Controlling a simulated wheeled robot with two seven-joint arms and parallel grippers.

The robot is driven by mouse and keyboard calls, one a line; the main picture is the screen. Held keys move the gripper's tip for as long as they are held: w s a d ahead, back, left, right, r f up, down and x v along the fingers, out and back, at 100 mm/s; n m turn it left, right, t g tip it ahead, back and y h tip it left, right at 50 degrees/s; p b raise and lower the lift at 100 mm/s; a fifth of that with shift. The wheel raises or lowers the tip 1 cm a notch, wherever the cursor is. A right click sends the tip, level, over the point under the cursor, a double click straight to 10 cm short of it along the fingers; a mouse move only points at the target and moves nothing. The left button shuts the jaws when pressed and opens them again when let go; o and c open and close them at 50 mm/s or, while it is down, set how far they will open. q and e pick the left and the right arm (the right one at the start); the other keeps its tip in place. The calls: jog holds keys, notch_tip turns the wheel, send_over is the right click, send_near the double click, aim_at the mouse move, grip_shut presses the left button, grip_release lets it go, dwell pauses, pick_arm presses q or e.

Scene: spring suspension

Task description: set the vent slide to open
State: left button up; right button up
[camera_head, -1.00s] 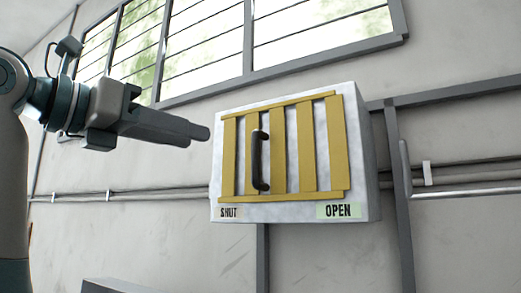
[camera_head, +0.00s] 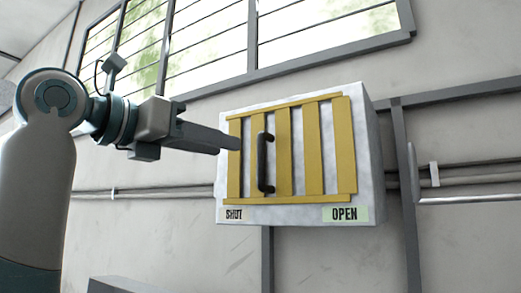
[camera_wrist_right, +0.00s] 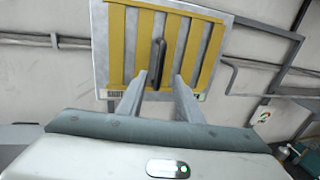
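The vent (camera_head: 374,160) is a pale box on the wall with a yellow slatted front (camera_head: 313,150). A dark upright handle (camera_head: 266,165) stands out from the front, left of its middle. The SHUT label (camera_head: 234,214) is at lower left and the green OPEN label (camera_head: 345,214) at lower right. My right gripper (camera_head: 238,143) is just left of the handle in the head view. In the right wrist view my right gripper (camera_wrist_right: 159,78) is open and empty, its fingers pointing at the front, with the handle (camera_wrist_right: 157,60) seen between and beyond their tips. My left gripper is not in view.
A barred window (camera_head: 280,35) is above the vent. Wall pipes (camera_head: 150,193) and grey rails (camera_head: 403,190) run behind and beside it. The space in front of the vent looks clear apart from my arm.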

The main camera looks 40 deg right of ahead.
aim_at(258, 155)
jog(key=d+p, duration=0.1)
jog(key=d, duration=0.2)
jog(key=d+p, duration=0.1)
jog(key=d, duration=0.2)
jog(key=d+p, duration=0.2)
jog(key=d, duration=0.2)
jog(key=shift+w+r, duration=0.15)
jog(key=shift+w, duration=0.25)
jog(key=shift+w+d+p, duration=0.1)
jog(key=shift+d+p, duration=0.2)
jog(key=shift+d, duration=0.7)
jog(key=shift+a, duration=0.1)
jog(key=shift+c, duration=0.5)
grip_shut()
